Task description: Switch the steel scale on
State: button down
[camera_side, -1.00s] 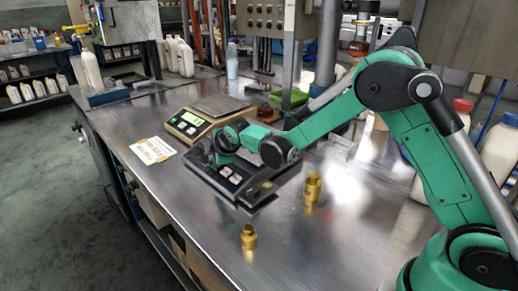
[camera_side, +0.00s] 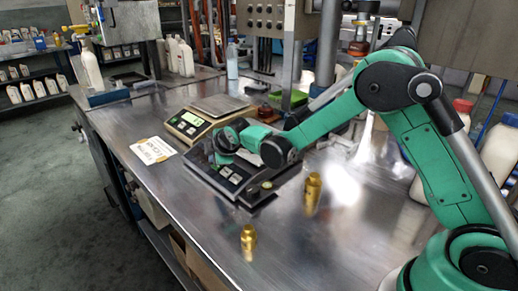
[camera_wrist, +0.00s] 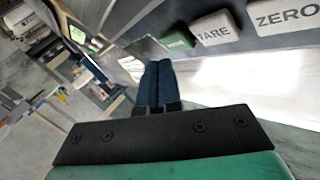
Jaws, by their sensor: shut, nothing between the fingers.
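The steel scale (camera_side: 249,196) is a low, dark-edged unit on the bench, with pale keys on its near end. In the wrist view its grey panel (camera_wrist: 262,42) carries a green key (camera_wrist: 177,41), a TARE key (camera_wrist: 213,30) and a ZERO key (camera_wrist: 285,13). My gripper (camera_side: 217,158) is over this scale and hides part of it. In the wrist view my gripper's dark fingers (camera_wrist: 157,78) are together, with nothing between them. Their tips appear just left of and below the green key; I cannot tell whether they touch it. No lit display shows on this scale.
A printed card (camera_side: 153,150) lies left of the scales. Two brass fittings (camera_side: 312,191) (camera_side: 248,240) stand on the bench nearer the camera.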

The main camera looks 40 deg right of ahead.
jog(key=shift+f, duration=0.15)
jog(key=shift+d+f, duration=0.15)
jog(key=shift+f, duration=0.1)
jog(key=shift+d+f, duration=0.15)
jog(key=shift+f, duration=0.2)
dwell(0.7)
jog(key=shift+r, duration=0.15)
jog(key=shift+a+r, duration=0.3)
jog(key=shift+r, duration=0.35)
jog(key=shift+a+r, duration=0.3)
jog(key=shift+r, duration=0.5)
jog(key=shift+a+r, duration=0.25)
jog(key=shift+r, duration=0.5)
jog(key=shift+a+r, duration=0.3)
jog(key=shift+r, duration=0.5)
